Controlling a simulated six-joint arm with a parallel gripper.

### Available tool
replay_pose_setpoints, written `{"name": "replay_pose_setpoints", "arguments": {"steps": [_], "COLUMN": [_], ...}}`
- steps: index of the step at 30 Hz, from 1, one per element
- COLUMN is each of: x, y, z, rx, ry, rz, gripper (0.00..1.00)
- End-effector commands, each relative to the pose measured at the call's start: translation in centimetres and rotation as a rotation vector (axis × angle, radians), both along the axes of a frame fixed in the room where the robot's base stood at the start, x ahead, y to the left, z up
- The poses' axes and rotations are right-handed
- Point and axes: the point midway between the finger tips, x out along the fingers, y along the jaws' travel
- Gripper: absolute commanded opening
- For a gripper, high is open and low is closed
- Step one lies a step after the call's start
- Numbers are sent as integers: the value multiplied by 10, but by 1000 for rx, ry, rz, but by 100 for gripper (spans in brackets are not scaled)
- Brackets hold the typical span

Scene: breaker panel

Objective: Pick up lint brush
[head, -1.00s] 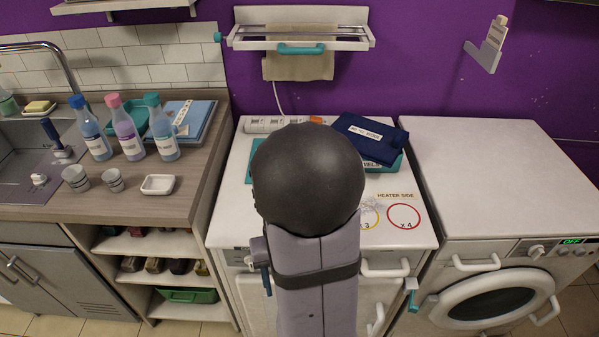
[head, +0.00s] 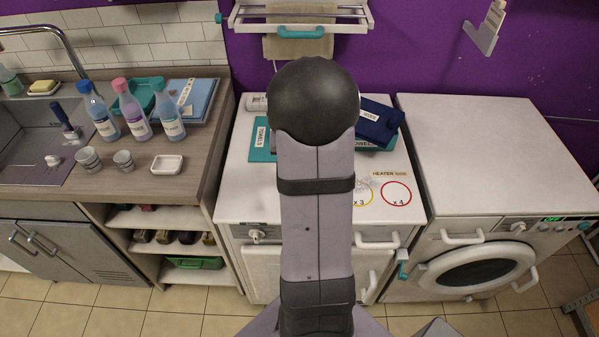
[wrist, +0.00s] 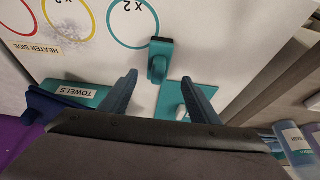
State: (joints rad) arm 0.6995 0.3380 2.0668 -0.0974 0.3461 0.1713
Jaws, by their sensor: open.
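A small brush-like thing with a dark head and a teal handle, which I take as the lint brush (wrist: 160,58), is on the white machine top (wrist: 95,50) in the wrist view. My gripper (wrist: 160,80) is open, its two blue-grey fingers apart and nothing held between them. In that picture the brush lies between and just beyond the fingertips. I cannot tell how high the fingers are above the top. In the head view my own arm hides the brush and the gripper.
A teal sheet (wrist: 202,97) lies close to the right finger. A teal box labelled TOWELS (wrist: 78,92) and dark blue cloth (head: 376,122) are near the other side. Several bottles (head: 135,112) stand on the left counter. The right washer's top (head: 470,145) is clear.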

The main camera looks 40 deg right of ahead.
Motion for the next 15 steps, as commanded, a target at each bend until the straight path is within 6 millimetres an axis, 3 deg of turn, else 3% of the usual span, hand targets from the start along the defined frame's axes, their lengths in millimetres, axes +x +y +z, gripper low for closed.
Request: {"name": "replay_pose_setpoints", "arguments": {"steps": [15], "x": [4], "y": [-7], "z": [-20], "rx": [2], "ry": [2], "rz": [0], "gripper": [56]}}
